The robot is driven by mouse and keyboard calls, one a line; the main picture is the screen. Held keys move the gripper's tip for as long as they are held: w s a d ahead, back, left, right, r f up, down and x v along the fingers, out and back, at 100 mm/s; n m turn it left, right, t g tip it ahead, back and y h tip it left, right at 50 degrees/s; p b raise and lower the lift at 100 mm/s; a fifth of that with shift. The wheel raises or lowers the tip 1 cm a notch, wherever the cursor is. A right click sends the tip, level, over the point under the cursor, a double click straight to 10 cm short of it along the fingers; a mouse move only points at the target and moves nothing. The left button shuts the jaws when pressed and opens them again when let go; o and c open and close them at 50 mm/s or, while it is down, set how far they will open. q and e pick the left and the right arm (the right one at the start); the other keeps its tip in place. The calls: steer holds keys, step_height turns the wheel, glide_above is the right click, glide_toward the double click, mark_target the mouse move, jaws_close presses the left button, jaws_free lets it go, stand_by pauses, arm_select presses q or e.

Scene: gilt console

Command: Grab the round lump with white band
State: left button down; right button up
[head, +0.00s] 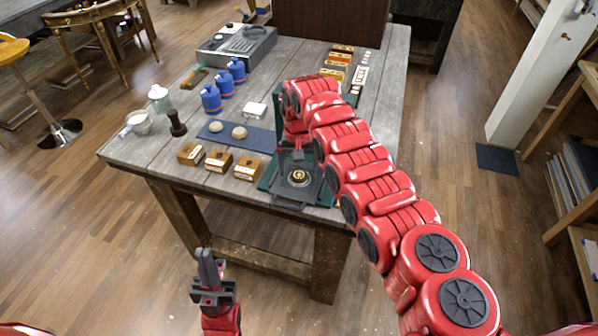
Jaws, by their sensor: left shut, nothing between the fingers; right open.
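Two pale round lumps lie on a dark blue mat (262,139): a left one (216,126) and a right one (239,132). They are too small to make out a white band on either. A small round brown-and-pale piece (299,176) sits on a dark square tray (290,201) near the table's front edge. My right gripper (297,158) is open, pointing down just behind and above that piece; its fingertips blend with the dark tray. My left gripper (206,268) is shut and empty, pointing up in front of the table, away from the lumps.
Several wooden blocks (219,161) stand in front of the mat. Blue bottles (211,99), a white box (256,110), a dark pestle-like piece (177,124) and a cup (139,122) stand around it. My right arm hides part of the table's right side.

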steer(key=shift+d+f, duration=0.1)
steer(key=shift+f, duration=0.65)
steer(key=c, duration=1.4)
steer(key=shift+r, duration=0.1)
steer(key=shift+c, duration=0.2)
